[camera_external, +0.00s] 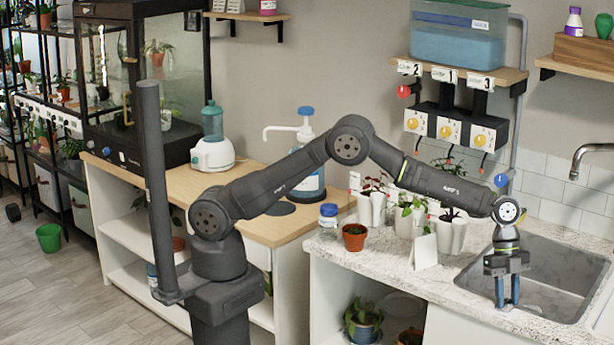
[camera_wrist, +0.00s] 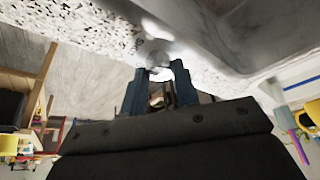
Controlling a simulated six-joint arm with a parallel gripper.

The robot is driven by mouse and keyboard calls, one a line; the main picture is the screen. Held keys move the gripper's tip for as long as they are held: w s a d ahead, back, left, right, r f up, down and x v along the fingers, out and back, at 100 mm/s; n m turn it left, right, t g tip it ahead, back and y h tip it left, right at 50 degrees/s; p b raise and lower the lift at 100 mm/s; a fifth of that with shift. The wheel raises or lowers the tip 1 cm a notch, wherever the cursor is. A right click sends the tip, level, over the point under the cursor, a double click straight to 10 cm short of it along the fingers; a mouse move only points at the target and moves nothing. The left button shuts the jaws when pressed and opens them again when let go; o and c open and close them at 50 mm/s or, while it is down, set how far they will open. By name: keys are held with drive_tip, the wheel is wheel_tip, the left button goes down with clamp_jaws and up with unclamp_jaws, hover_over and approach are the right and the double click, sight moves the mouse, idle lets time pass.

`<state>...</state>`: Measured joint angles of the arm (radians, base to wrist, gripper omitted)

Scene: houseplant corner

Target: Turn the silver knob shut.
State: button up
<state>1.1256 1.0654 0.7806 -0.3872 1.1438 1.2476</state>
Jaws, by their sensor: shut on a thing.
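My gripper (camera_external: 507,300) points down at the front left corner of the sink in the outside view. Its blue fingers are close together, low over the counter edge. In the wrist view my gripper (camera_wrist: 157,76) has a finger on each side of a small, shiny silver knob (camera_wrist: 159,70) and is shut on it. The knob sits by the speckled counter edge, next to the metal sink. In the outside view I cannot make the knob out, as the fingers hide it. Its turn angle cannot be told.
The steel sink (camera_external: 560,278) lies just behind and right of my gripper, with a faucet (camera_external: 590,150) above it. A blank white card (camera_external: 424,251), a terracotta pot (camera_external: 354,238) and white planters (camera_external: 410,222) stand on the counter to the left.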

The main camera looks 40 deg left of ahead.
drive_tip(key=shift+f, duration=0.1)
drive_tip(key=o, duration=1)
drive_tip(key=v, duration=1.7)
drive_tip(key=shift+r, duration=0.25)
drive_tip(key=shift+f, duration=0.1)
drive_tip(key=x, duration=1.7)
drive_tip(key=shift+f, duration=0.1)
